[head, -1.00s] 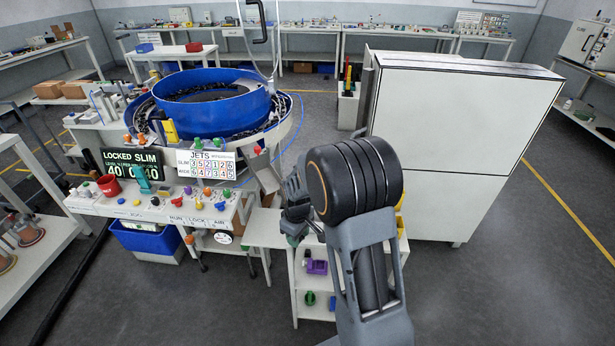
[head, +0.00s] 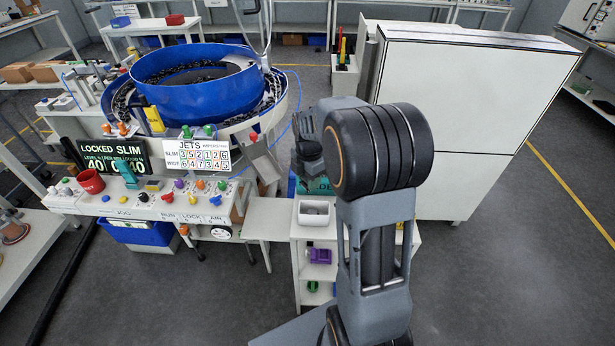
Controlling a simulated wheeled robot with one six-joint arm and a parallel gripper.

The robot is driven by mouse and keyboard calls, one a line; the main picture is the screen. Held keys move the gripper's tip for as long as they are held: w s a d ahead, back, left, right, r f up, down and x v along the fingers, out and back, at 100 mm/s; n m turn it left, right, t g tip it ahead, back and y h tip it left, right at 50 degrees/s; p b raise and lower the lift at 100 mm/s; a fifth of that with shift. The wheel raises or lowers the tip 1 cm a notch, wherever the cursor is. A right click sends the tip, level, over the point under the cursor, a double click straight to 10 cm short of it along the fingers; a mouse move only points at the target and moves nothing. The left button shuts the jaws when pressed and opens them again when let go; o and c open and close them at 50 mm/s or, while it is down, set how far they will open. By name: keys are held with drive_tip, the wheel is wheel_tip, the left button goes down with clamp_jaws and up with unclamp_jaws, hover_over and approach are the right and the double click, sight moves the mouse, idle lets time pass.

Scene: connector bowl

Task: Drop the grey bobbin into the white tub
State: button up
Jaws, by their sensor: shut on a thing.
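The white tub (head: 314,211) stands on top of the small white shelf unit, at the middle of the head view, with its opening facing up. My gripper (head: 307,166) is above and behind the tub in the picture, beside the thick black joint of my arm. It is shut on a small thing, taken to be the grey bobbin. The bobbin is too small and dark against the gripper to make out, and the fingertips are not clear. The gripper and the tub look apart.
A teal object (head: 322,186) lies behind the tub. The blue bowl feeder (head: 195,85) and its control bench (head: 140,200) stand at left. A tall white cabinet (head: 455,120) is close on the right. A purple part (head: 319,256) and a green part (head: 312,286) sit on lower shelves.

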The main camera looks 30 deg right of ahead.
wheel_tip(320, 180, down, 5)
drive_tip(key=b, duration=0.3)
drive_tip(key=o, duration=1)
wheel_tip(320, 180, up, 14)
drive_tip(key=shift+f, duration=0.1)
idle(0.7)
